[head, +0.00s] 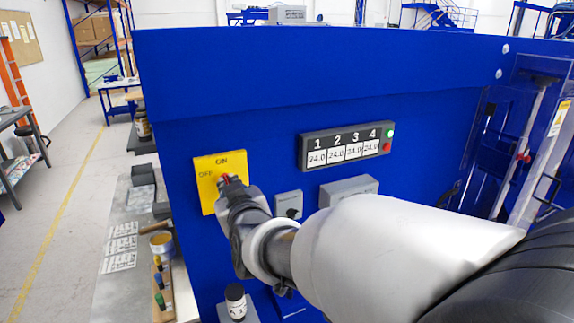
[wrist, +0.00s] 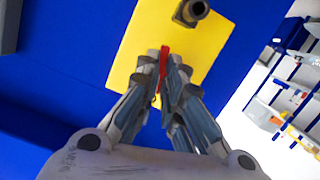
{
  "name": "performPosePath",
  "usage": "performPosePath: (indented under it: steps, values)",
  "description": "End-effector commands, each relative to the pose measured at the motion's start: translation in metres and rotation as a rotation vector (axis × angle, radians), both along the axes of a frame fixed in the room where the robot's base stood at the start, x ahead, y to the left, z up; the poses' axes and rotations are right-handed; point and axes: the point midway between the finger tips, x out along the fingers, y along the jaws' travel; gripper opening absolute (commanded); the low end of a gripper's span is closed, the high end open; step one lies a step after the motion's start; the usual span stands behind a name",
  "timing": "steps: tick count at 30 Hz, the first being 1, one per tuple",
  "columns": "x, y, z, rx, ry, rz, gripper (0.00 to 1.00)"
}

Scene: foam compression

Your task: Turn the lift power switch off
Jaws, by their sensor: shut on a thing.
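The lift power switch is on a yellow plate (head: 206,187) marked ON at the top and OFF at the left, on the front of the blue machine. Its red handle (head: 225,178) shows a little at my gripper's tips. In the wrist view the red handle (wrist: 164,62) sits between the two fingertips, in front of the yellow plate (wrist: 215,45). My gripper (head: 229,185) is shut on the red handle; it also shows in the wrist view (wrist: 162,68). The gripper hides much of the handle, so I cannot tell its exact angle.
A grey display (head: 346,148) numbered 1 to 4 reads 24.0 in each window, with a green light lit. Grey boxes (head: 288,204) sit below it. A bench (head: 115,285) with papers and a tin (head: 162,243) stands left. A dark round post (wrist: 190,12) projects near the plate.

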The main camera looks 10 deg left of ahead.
Motion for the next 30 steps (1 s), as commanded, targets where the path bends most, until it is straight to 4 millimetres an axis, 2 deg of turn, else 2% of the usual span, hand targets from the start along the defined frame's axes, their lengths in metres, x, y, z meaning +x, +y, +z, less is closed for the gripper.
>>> performPosePath:
  steps: [12, 26, 30]
  values:
    - [-0.0008, 0.0017, 0.0008, -0.214, -0.130, 0.001, 0.00]
    - [-0.0010, 0.0019, -0.0002, -0.262, -0.162, 0.000, 0.00]
    - [-0.0014, 0.0024, 0.0001, -0.334, -0.203, 0.001, 0.00]
